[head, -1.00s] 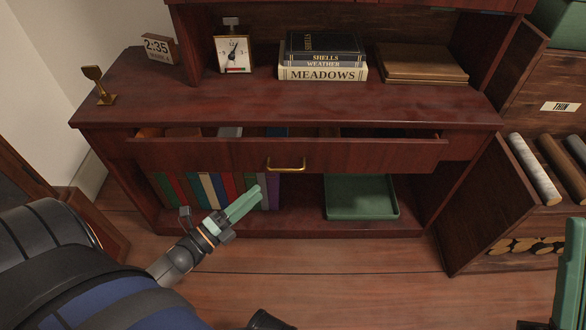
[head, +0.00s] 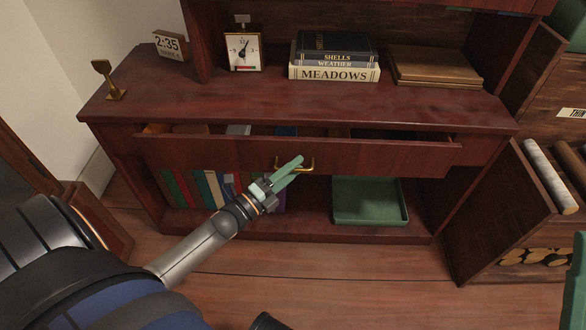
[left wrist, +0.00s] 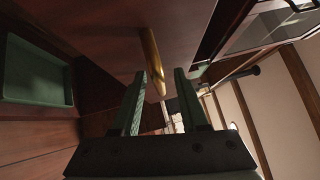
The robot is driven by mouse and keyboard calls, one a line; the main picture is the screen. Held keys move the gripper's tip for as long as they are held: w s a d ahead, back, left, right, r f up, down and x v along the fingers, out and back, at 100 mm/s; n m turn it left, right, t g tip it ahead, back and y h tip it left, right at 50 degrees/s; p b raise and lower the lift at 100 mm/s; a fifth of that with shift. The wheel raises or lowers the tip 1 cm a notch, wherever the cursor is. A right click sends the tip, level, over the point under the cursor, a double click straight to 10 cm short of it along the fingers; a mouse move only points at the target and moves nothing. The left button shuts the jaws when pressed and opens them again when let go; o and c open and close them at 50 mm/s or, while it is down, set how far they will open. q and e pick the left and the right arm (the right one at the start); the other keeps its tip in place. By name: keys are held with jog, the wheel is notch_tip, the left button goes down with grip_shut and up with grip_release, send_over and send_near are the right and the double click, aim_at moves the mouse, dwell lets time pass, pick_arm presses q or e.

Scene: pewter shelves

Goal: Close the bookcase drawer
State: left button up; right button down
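The bookcase drawer (head: 230,153) is pulled out part way, with a gap behind its dark red wood front where things inside show. Its brass handle (head: 309,167) is at the middle of the front. My left gripper (head: 292,171) is at the handle, its green fingers partly covering it. In the left wrist view, the left gripper (left wrist: 160,80) has its fingers apart, with the brass handle (left wrist: 152,58) between their tips; contact cannot be told.
Below the drawer are upright books (head: 205,188) and a green tray (head: 369,203). A shelf with rolls (head: 550,175) stands at the right.

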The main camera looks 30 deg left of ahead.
pick_arm(q)
grip_shut()
dwell(1.2)
